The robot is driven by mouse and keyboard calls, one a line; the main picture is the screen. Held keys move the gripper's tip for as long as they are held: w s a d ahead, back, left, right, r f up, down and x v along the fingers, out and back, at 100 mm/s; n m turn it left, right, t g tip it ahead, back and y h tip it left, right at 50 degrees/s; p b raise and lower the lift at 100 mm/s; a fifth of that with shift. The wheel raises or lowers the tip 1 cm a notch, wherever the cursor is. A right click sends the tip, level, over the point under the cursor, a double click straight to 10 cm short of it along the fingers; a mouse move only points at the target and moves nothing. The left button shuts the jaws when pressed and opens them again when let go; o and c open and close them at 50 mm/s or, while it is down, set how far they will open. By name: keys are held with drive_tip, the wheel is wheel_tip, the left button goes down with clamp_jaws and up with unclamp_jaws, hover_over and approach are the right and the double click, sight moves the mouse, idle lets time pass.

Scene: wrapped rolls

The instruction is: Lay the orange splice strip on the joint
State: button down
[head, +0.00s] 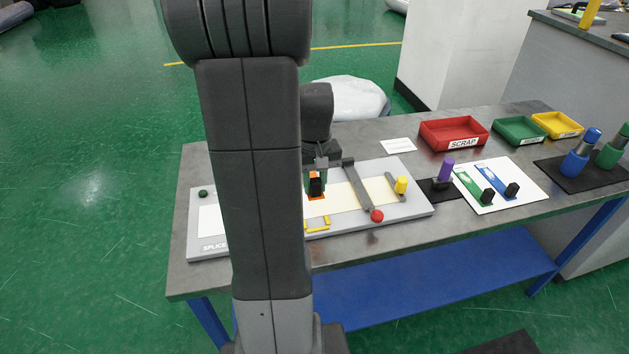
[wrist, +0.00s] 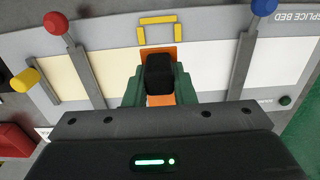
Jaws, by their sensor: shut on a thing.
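The orange splice strip (wrist: 186,96) has a black block grip (wrist: 158,75) on top. My gripper (wrist: 158,82) is shut on this block, with a green finger on each side. In the head view the strip (head: 316,198) shows low over the splice bed (head: 400,216), partly behind my arm. In the wrist view a cream sheet (wrist: 112,75) lies left of the strip and a white sheet (wrist: 215,62) right of it. The joint between them is hidden under the strip and gripper. I cannot tell whether the strip touches the sheets.
Yellow corner marks (wrist: 157,19) lie at the bed's edge beside the strip. Grey clamp bars with a red knob (head: 377,216) and a blue knob (wrist: 264,6) stand on either side. Green and blue strips with black grips, a purple-topped tool (head: 447,168) and a red scrap tray (head: 453,133) lie right.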

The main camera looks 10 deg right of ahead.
sight(315, 219)
drive_tip(key=shift+f+b, duration=3.3)
drive_tip(key=shift+f, duration=1.4)
drive_tip(key=c, duration=1.1)
unclamp_jaws()
wheel_tip(315, 219, up, 14)
drive_tip(key=shift+f+p, duration=0.1)
drive_tip(key=shift+p, duration=0.25)
